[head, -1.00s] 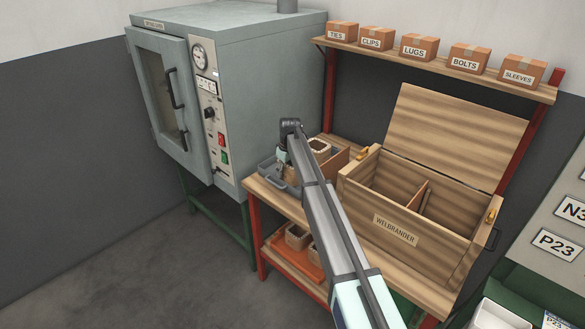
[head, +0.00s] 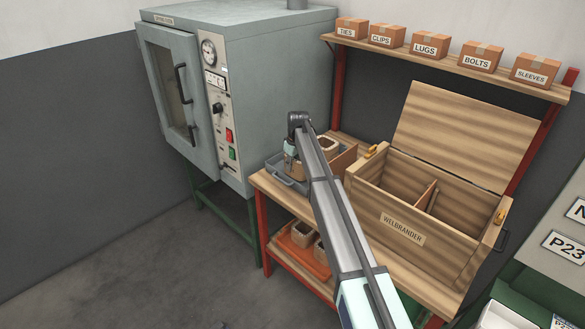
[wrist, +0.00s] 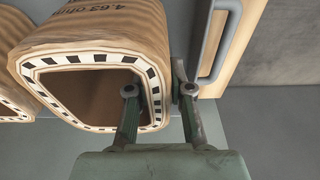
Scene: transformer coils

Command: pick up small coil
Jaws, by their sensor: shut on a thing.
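A tan coil (wrist: 115,30) with a "4.63 ohm" marking and a black-and-white edged opening fills the upper left of the wrist view. My gripper (wrist: 161,90) is shut on its right wall, one finger inside the opening and the other outside. In the head view my gripper (head: 290,160) is over the grey tray (head: 285,180) on the bench, and my arm hides part of that spot. I cannot tell whether the held coil touches the tray. A second coil (wrist: 12,105) shows at the left edge of the wrist view.
Right of the tray stands an open wooden crate (head: 402,229) marked WELBRANDER. A grey oven (head: 240,90) stands to the left. Coils sit in an orange tray (head: 300,255) on the lower shelf. Labelled boxes (head: 424,46) line the shelf above.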

